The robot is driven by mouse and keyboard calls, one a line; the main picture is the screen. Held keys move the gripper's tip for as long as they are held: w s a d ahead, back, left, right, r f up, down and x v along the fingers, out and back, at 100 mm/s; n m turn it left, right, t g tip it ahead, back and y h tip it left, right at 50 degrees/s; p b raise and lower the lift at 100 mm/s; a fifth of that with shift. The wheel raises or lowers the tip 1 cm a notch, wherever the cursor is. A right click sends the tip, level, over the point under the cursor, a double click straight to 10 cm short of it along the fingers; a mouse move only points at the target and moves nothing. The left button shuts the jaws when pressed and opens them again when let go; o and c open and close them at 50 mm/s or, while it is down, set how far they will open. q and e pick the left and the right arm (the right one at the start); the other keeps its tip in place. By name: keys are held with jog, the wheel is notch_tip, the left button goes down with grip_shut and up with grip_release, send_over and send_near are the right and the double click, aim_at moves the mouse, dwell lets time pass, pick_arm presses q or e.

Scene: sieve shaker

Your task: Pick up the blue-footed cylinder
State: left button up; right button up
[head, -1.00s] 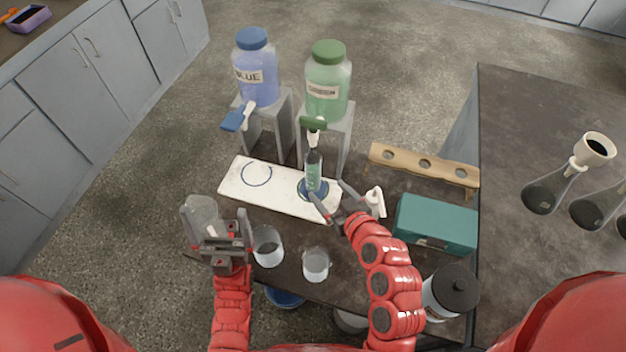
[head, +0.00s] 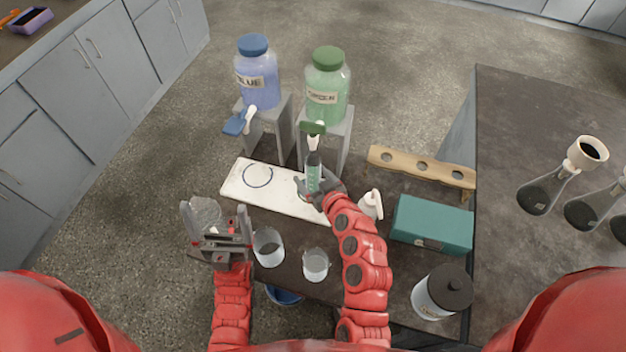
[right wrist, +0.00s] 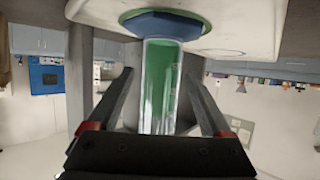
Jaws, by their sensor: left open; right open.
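The blue-footed cylinder (head: 313,178) stands upright on the white board (head: 285,202), under the green-labelled jar's tap. It holds green contents. Its blue foot (right wrist: 166,25) shows in the right wrist view, inside a green ring on the board. That view shows the scene upside down. My right gripper (head: 316,193) is open, with one finger on each side of the cylinder's body (right wrist: 160,90). Gaps show between the fingers and the glass. My left gripper (head: 217,228) is open at the left, near a clear glass vessel (head: 205,211), which it partly hides.
Jars of blue (head: 258,82) and green (head: 327,90) stand on grey stands behind the board. Two beakers (head: 268,247) (head: 316,265), a white bottle (head: 371,205), a teal box (head: 432,224), a wooden rack (head: 421,168) and a lidded canister (head: 440,292) surround my right arm.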

jog(key=shift+x, duration=1)
jog(key=shift+w+a+f, duration=0.1)
jog(key=shift+w+a, duration=0.05)
jog(key=shift+w, duration=0.1)
grip_shut()
